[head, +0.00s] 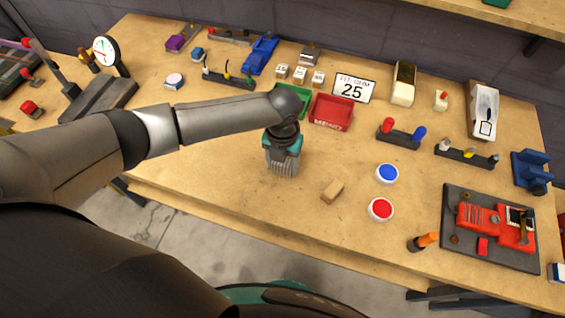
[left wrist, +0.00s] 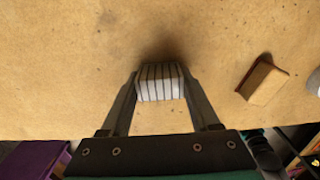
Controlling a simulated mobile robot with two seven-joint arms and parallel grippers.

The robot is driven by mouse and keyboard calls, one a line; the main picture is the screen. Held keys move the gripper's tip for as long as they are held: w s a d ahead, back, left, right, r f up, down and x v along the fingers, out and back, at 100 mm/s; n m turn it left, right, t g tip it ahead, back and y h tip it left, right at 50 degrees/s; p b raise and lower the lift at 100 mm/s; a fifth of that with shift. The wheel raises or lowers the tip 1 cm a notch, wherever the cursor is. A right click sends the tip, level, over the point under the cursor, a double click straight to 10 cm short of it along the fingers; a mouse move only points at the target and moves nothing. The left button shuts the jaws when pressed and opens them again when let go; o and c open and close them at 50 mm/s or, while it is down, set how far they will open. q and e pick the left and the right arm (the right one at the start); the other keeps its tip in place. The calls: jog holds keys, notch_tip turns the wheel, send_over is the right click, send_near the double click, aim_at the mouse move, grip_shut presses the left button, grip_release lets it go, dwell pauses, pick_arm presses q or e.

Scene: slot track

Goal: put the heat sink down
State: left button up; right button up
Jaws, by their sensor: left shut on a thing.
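The heat sink (left wrist: 159,83) is a light grey block with dark parallel fins. In the left wrist view it sits between the two fingers of my left gripper (left wrist: 158,88), which is shut on it. In the head view the finned heat sink (head: 283,168) shows below the left gripper (head: 284,160), over the bare wood near the front middle of the workbench (head: 220,180). A dark shadow lies beside it on the wood. I cannot tell whether it touches the bench. My right gripper is not in view.
A tan block (head: 332,191) lies just right of the heat sink. Blue (head: 387,173) and red (head: 380,209) round buttons stand further right. A red bin (head: 331,112) and a green bin (head: 303,92) stand behind. The wood left of the heat sink is clear.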

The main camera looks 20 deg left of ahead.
pick_arm(q)
jog(key=o, duration=1.4)
jog(key=shift+f, duration=0.1)
notch_tip(320, 180, up, 12)
jog(key=shift+r+p, duration=0.2)
jog(key=shift+p, duration=0.8)
jog(key=shift+s+f, duration=0.1)
